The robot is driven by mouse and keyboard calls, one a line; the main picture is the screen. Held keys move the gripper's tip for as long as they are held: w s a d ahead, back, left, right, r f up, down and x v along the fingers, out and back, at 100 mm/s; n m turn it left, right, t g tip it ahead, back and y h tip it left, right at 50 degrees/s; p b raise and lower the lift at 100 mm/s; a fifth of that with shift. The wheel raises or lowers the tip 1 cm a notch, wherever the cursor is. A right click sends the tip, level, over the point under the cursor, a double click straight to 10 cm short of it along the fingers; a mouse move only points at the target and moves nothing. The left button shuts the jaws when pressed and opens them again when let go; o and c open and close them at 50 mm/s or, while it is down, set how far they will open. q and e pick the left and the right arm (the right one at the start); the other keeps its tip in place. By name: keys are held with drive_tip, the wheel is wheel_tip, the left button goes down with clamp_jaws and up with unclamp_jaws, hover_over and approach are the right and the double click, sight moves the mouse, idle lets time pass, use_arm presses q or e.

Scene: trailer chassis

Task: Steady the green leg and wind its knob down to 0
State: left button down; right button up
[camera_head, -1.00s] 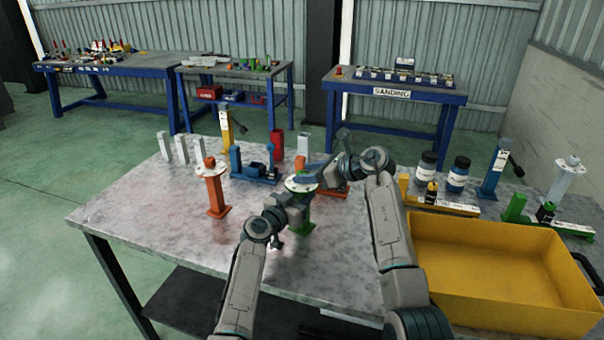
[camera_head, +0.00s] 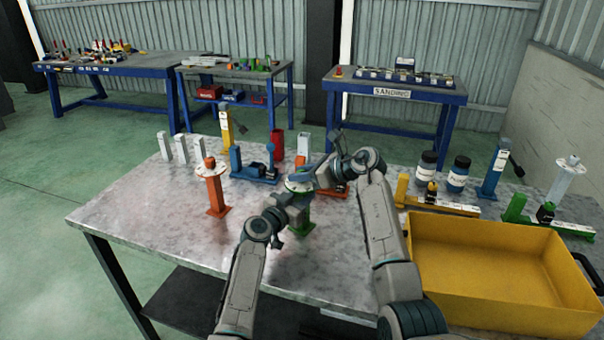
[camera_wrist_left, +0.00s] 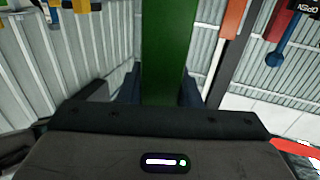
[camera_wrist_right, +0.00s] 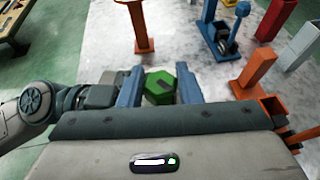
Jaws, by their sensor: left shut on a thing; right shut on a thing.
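The green leg (camera_head: 304,222) stands upright on the metal table, with a pale round plate (camera_head: 293,186) near its top. My left gripper (camera_head: 298,203) is shut on the leg's post below the plate; the left wrist view shows the green post (camera_wrist_left: 168,50) between its fingers. My right gripper (camera_head: 308,180) is at the top of the leg. In the right wrist view its blue fingers sit either side of the green knob (camera_wrist_right: 160,87), shut on it. The knob's scale reading cannot be seen. My arms hide part of the leg in the head view.
An orange leg (camera_head: 215,192) stands to the left. A blue fixture (camera_head: 252,178) and a red block (camera_head: 277,143) are behind. A yellow bin (camera_head: 480,310) fills the right front. Jars (camera_head: 428,165) stand at the right. The table's left front is clear.

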drive_tip(key=shift+w+n+g+y, duration=0.1)
drive_tip(key=shift+n+g+y, duration=0.25)
drive_tip(key=shift+n+g, duration=1.05)
drive_tip(key=shift+w+n+g+y, duration=0.1)
drive_tip(key=shift+n+g+y, duration=0.25)
drive_tip(key=shift+n+g, duration=1)
drive_tip(key=shift+g, duration=0.25)
drive_tip(key=shift+s+n+g, duration=0.15)
drive_tip(key=shift+n+g, duration=0.1)
drive_tip(key=shift+g, duration=0.15)
drive_tip(key=o, duration=1)
drive_tip(key=shift+c, duration=0.2)
drive_tip(key=shift+d, duration=0.1)
drive_tip(key=v, duration=1.2)
drive_tip(key=shift+s, duration=0.1)
